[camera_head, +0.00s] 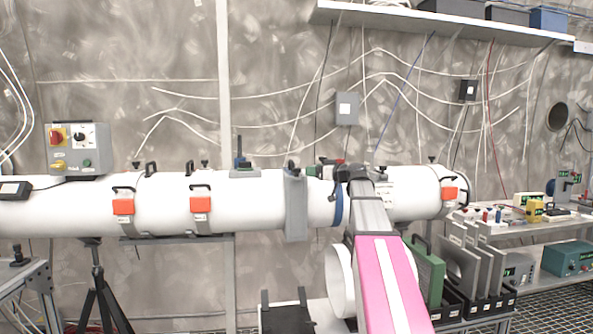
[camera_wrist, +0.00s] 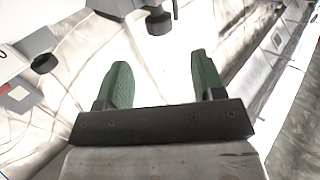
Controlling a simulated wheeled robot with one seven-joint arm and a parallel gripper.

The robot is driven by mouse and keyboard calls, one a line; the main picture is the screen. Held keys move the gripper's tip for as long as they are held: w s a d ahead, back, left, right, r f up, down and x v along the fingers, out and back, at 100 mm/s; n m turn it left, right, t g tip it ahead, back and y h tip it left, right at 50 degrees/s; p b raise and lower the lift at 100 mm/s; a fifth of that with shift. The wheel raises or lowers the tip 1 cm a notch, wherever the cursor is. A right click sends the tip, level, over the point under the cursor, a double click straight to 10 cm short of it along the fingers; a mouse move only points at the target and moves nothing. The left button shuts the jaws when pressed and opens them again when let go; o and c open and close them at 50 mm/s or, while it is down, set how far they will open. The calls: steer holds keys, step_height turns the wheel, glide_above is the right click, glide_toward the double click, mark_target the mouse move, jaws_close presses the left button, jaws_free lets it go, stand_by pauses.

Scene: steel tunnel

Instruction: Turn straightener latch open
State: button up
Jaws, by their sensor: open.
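A long white tunnel tube (camera_head: 250,208) runs across the head view. A grey flange (camera_head: 296,208) and a blue ring (camera_head: 338,205) sit around it near the middle. Small black knobs stand along its top, and I cannot tell for sure which one is the straightener latch. In the wrist view a black knob (camera_wrist: 159,23) on a dark stem lies just beyond the fingertips, near the top edge. My gripper (camera_wrist: 160,62) has two green fingers spread apart with nothing between them. In the head view my arm reaches over the tube right of the flange; its fingertips are hard to make out.
Orange latches (camera_head: 123,207) sit on the tube's side. A control box (camera_head: 78,149) stands above the left end. A rack of grey and green panels (camera_head: 426,268) stands below right, beside a bench of instruments (camera_head: 566,259). A shelf (camera_head: 440,22) hangs above.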

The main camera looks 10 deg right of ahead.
mark_target(300, 169)
steer(key=x, duration=0.9)
steer(key=shift+f, duration=0.1)
jaws_close()
